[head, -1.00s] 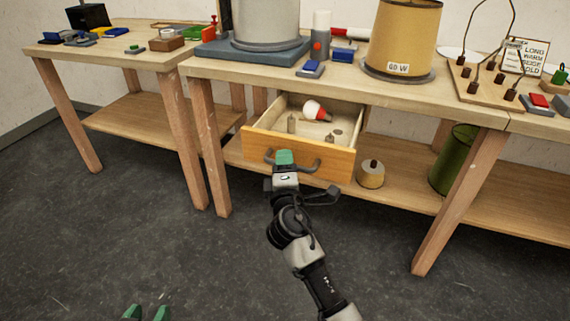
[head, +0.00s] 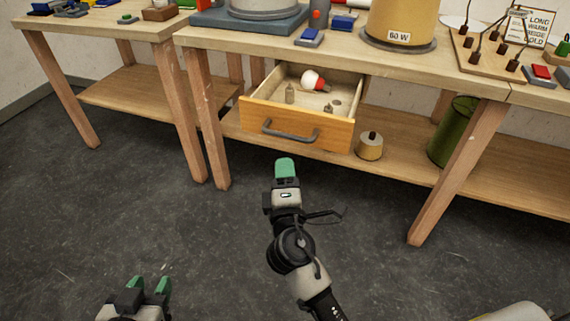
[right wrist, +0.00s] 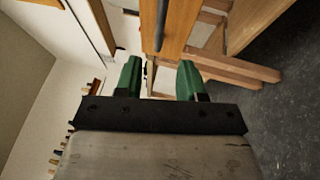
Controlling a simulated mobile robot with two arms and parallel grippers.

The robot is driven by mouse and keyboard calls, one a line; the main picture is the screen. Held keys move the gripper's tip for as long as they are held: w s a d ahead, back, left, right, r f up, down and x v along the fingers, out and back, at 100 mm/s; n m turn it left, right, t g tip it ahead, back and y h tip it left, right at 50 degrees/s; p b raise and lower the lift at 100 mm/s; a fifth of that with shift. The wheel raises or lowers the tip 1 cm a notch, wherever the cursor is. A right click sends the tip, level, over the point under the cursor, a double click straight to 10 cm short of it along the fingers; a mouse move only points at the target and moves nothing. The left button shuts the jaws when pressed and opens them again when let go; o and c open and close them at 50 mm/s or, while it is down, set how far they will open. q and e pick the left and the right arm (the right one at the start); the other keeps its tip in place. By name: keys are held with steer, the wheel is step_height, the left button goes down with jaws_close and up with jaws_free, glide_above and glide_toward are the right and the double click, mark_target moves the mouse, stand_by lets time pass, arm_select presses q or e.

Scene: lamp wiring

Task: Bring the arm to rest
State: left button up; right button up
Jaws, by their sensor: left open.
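My right gripper (head: 285,168) is in front of and below the open drawer (head: 297,127), apart from its dark handle (head: 290,136). In the right wrist view its two green fingers (right wrist: 160,80) stand apart with nothing between them. The drawer handle (right wrist: 161,25) shows beyond the fingertips. My left gripper (head: 149,286) is low at the bottom left over the floor, its green fingers apart and empty.
The drawer holds a red-and-white bulb (head: 313,80) and small metal parts. A small round tan object (head: 369,146) and a green cylinder (head: 453,131) stand on the lower shelf. The dark floor (head: 180,240) between my arms is clear.

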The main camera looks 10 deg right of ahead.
arm_select(q)
steer(key=shift+w+r, duration=0.15)
